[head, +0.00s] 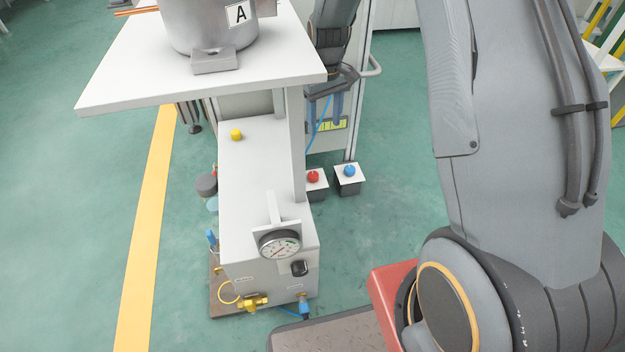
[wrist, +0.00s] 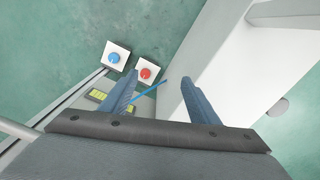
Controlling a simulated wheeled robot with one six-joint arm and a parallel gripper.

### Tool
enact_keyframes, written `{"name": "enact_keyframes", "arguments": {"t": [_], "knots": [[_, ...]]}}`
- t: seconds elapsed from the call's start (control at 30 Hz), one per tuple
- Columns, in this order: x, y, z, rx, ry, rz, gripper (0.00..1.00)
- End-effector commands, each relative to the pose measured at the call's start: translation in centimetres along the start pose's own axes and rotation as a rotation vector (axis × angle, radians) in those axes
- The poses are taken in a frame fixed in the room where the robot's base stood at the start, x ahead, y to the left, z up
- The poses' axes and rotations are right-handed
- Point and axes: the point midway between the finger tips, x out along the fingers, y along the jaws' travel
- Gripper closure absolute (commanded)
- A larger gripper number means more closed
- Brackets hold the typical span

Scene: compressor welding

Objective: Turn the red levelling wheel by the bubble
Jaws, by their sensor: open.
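The red wheel (head: 313,176) is a small round knob on a white-topped dark block on the floor side, right of the white cabinet. It also shows in the wrist view (wrist: 146,73), just right of the left fingertip. A yellow-green strip, probably the bubble level (head: 325,123), lies behind my fingers; in the wrist view (wrist: 97,95) it is partly covered by the left finger. My gripper (head: 332,112) is open and points down, apart from the wheel. Its two blue fingers (wrist: 160,76) have nothing gripped between them.
A similar blue knob (head: 349,170) stands beside the red one. The white cabinet (head: 262,180) with a gauge (head: 279,244) and the white tabletop (head: 120,90) bearing a metal pot (head: 205,28) are close on the left. A thin blue cable (wrist: 148,88) passes near the fingers. Green floor is open around.

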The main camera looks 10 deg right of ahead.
Motion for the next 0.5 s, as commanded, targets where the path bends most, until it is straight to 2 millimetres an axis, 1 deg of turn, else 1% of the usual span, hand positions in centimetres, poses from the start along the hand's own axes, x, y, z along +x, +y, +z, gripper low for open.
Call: {"name": "enact_keyframes", "arguments": {"t": [0.03, 0.17, 0.2, 0.27, 0.3, 0.37, 0.4, 0.47, 0.5], "knots": [[3.1, 0.5, -1.4, -0.015, -0.002, -0.001, 0.45], [8.4, 1.6, -4.3, -0.056, -0.001, 0.0, 0.45], [10.1, 2.0, -5.2, -0.07, -0.002, 0.0, 0.45], [12.6, 2.4, -6.4, -0.088, -0.001, 0.0, 0.45], [14.3, 2.7, -7.2, -0.102, -0.001, 0.0, 0.45], [16.9, 3.2, -8.4, -0.12, -0.001, 0.001, 0.45], [18.6, 3.5, -9.1, -0.134, -0.001, 0.001, 0.45], [21.1, 3.9, -10.2, -0.152, 0.0, 0.001, 0.45], [22.6, 4.1, -10.7, -0.164, -0.001, 0.001, 0.45]]}}
